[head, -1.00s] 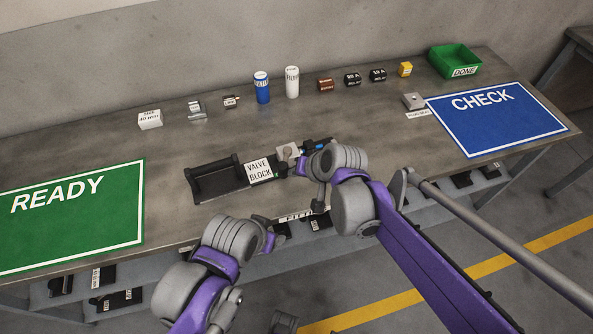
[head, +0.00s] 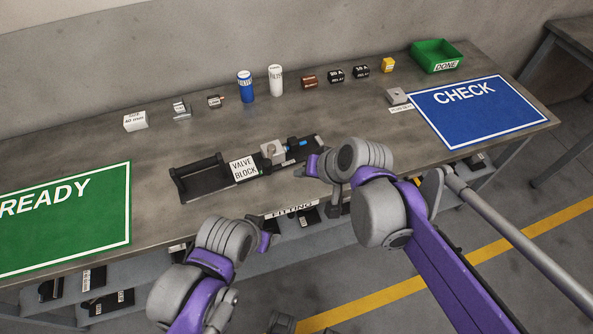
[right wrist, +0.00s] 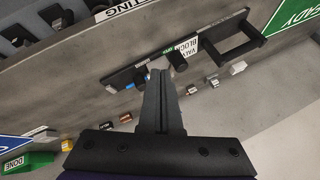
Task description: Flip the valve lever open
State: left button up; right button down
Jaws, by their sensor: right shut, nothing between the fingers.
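The valve block (head: 243,168) is a long black assembly on the bench, with a white label, a raised black handle at its left end, a grey metal body (head: 273,151) and a blue-marked black part (head: 297,144) at its right. In the right wrist view it crosses the top (right wrist: 188,47), with dark knobs near my fingertips and a small green mark. I cannot tell which knob is the lever or its position. My right gripper (right wrist: 158,76) is shut and empty, seemingly apart from the block.
A green READY mat (head: 70,218) lies left and a blue CHECK mat (head: 480,110) right. Small parts, a blue can (head: 246,87) and a white can (head: 276,80) line the back. A green DONE bin (head: 437,56) stands back right. Shelf parts sit below the front edge.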

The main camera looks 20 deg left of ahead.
jog(key=shift+v, duration=1.05)
jog(key=shift+f, duration=0.1)
jog(key=s+d+f+m+h+p, duration=0.1)
jog(key=s+d, duration=0.3)
jog(key=d, duration=0.5)
jog(key=s+d+f+m+t+h+p, duration=0.1)
jog(key=s+d+f+h, duration=0.1)
jog(key=d, duration=0.8)
jog(key=s+d+f+m+t+h+p, duration=0.1)
jog(key=s+d+f+h, duration=0.1)
jog(key=s+d, duration=0.4)
jog(key=d+h, duration=0.1)
jog(key=d, duration=0.3)
jog(key=shift+d+f+h, duration=0.2)
jog(key=shift+f+h, duration=0.1)
jog(key=shift+f, duration=0.05)
